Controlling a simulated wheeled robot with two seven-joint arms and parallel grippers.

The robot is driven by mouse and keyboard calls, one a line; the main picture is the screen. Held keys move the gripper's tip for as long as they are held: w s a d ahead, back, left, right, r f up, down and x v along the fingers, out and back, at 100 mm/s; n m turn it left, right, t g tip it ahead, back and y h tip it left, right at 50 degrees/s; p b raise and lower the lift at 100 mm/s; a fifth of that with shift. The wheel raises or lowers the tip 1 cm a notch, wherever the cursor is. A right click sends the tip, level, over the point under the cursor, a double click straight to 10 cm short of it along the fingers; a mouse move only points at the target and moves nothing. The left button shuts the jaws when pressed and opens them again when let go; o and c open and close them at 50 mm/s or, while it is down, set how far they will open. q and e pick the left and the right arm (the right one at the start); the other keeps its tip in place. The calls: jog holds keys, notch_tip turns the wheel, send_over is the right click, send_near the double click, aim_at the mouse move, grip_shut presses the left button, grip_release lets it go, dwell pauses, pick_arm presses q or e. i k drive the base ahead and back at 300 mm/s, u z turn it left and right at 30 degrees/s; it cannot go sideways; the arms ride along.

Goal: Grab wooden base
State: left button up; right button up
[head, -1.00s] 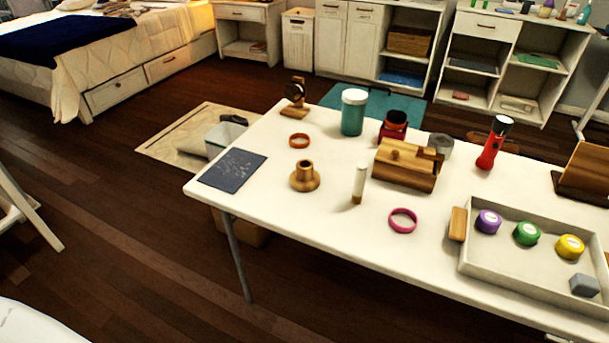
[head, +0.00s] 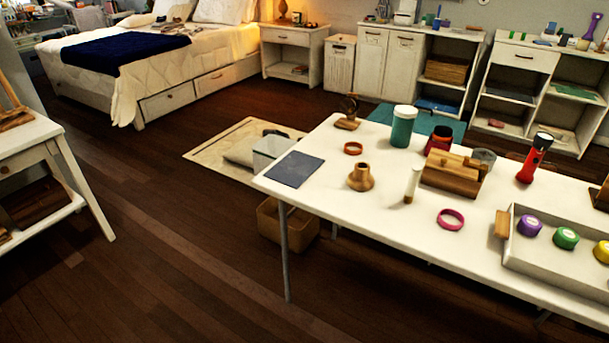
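A small round wooden piece (head: 361,179) with a wide foot and a raised hollow neck stands upright on the white table (head: 330,215), near its left part. It looks like the wooden base, though I cannot be sure. A dark round item on a small wooden foot (head: 347,122) stands at the table's far left corner. A larger wooden block holder (head: 452,176) sits to the right. Neither of my grippers is in view, and nothing touches these things.
Near the round piece are a dark flat sheet (head: 294,169), an orange ring (head: 353,148), a white-capped teal jar (head: 403,127), a white stick (head: 412,184) and a pink ring (head: 451,219). A tray (head: 550,262) lies right. Floor left of the table is open.

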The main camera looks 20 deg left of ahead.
aim_at(360, 179)
jog(key=u, duration=1.85)
jog(key=i, duration=1.75)
jog(key=z, duration=1.5)
